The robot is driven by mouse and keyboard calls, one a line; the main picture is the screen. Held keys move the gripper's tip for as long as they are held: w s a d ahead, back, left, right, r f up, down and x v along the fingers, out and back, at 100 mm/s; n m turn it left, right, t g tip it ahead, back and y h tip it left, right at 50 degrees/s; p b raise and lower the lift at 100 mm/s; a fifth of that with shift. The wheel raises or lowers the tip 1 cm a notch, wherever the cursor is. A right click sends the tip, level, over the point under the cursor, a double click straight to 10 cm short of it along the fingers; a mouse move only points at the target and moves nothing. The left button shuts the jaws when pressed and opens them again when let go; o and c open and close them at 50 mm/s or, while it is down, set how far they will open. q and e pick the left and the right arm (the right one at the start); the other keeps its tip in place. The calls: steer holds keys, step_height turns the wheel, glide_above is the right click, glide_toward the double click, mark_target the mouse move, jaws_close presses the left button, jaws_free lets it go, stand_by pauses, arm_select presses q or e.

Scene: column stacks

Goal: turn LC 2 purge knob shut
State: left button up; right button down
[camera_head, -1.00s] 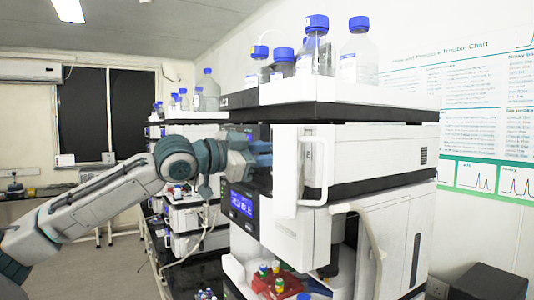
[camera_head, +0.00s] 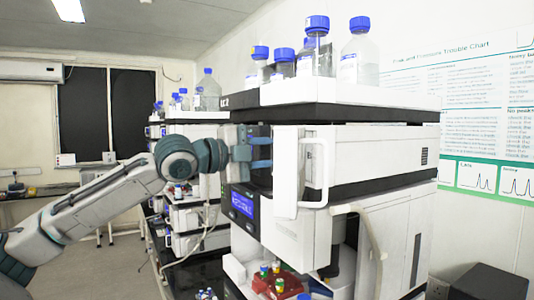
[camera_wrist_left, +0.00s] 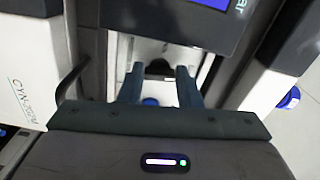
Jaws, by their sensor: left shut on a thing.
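The LC 2 stack (camera_head: 262,97) is the near instrument column in the head view, with "LC 2" on its top tray edge. My left gripper (camera_head: 268,152) reaches into the open recess of its upper module, beside the open white door. Its two blue fingers show one above the other. In the left wrist view, the fingertips of my left gripper (camera_wrist_left: 159,72) are closed around a small dark knob (camera_wrist_left: 158,67), the purge knob. The knob's marking is too small to read, and in the head view the knob is hidden. My right gripper is out of view.
The open white door (camera_head: 288,172) with its handle stands just right of my gripper. Capped bottles (camera_head: 360,55) stand on top. A blue-lit display (camera_head: 243,203) sits below the recess. A red vial rack (camera_head: 276,286) is lower down. Another stack (camera_head: 190,205) stands behind.

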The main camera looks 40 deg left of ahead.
arm_select(q)
steer(key=shift+m, duration=0.7)
steer(key=o, duration=0.7)
